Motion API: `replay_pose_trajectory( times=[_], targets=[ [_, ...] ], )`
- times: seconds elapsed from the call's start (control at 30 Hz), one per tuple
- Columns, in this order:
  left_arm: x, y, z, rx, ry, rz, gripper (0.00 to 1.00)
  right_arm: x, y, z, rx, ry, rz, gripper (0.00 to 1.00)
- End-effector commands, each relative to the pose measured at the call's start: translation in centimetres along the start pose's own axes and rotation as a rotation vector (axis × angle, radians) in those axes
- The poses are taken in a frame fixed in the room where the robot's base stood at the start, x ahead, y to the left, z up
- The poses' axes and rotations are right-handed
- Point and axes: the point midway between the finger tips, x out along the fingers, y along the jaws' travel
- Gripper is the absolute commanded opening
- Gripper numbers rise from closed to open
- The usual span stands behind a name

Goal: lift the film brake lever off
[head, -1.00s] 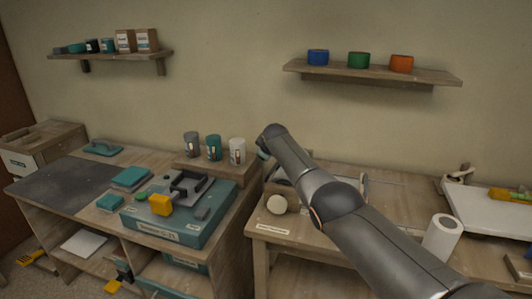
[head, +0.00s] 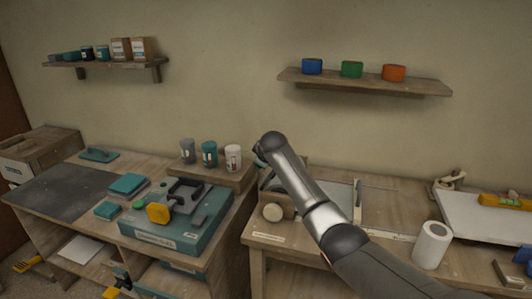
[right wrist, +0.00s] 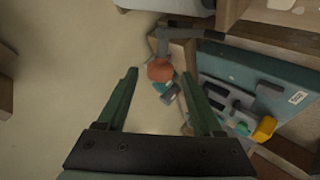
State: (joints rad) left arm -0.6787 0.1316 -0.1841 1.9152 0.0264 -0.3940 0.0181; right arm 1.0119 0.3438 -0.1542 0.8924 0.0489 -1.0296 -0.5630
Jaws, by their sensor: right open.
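In the right wrist view a dark grey bent bar (right wrist: 164,42) with a rounded orange-brown end (right wrist: 160,70) looks like the film brake lever. It lies beyond my right gripper's fingertips, apart from them. My right gripper (right wrist: 162,76) is open, with nothing held between its green fingers. In the head view my right arm reaches over the right bench and hides the lever. My left gripper is not in view.
The teal case (head: 160,238) with a grey device and yellow knob (head: 158,213) is on the left bench. Grey, teal and white cups (head: 233,158) stand on a wooden riser. A white roll (head: 432,245) stands on the right bench. Two shelves hang on the wall.

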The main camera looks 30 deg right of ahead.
Motion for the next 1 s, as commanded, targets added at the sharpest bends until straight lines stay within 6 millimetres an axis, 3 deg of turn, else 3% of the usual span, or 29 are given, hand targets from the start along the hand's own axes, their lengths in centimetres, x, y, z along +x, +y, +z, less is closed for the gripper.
replay_pose_trajectory(
  times=[0.6, 1.0],
  targets=[
    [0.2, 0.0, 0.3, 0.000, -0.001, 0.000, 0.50, -6.9, 0.0, 0.0, 0.000, 0.001, 0.001, 0.68],
    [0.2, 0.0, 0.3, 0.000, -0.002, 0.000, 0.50, -7.5, 0.0, 0.0, 0.000, 0.000, 0.000, 0.68]
  ],
)
